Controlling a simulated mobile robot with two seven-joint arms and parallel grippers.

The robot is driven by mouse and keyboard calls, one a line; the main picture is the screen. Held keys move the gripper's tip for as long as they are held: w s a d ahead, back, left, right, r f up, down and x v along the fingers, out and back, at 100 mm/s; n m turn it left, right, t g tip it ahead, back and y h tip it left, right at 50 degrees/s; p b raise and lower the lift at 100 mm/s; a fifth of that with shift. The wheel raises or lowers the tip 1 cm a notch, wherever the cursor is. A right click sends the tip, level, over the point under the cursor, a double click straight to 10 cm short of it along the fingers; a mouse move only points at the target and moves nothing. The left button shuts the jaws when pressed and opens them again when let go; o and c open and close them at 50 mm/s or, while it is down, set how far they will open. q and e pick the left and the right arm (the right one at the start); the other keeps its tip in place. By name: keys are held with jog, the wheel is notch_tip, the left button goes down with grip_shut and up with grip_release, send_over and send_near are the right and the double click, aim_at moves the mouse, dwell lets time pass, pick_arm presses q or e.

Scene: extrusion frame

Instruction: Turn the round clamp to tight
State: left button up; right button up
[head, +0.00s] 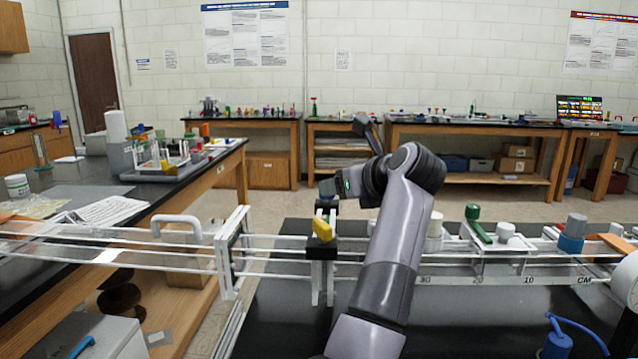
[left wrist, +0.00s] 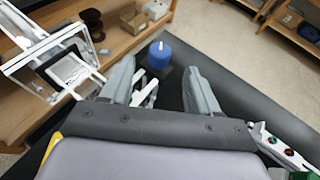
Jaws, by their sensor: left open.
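A blue round knob (left wrist: 160,55) with a white mark on top, which looks like the round clamp, shows in the left wrist view. My left gripper (left wrist: 163,82) is open, with one grey finger on each side of the view and the knob beyond and between the tips. It does not grip the knob. A yellow clamp handle (head: 322,229) on a black block (head: 321,250) stands just nearer. My right gripper is not in view.
A clear rail (head: 150,255) runs across the front, with a white end frame (head: 235,250) left of the yellow handle.

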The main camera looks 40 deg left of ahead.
pick_arm(q)
jog(key=p+x, duration=0.1)
jog(key=x, duration=0.5)
jog(key=shift+a+r, duration=0.15)
jog(key=shift+w+a+f, duration=0.3)
jog(key=shift+a, duration=0.2)
jog(key=c, duration=1)
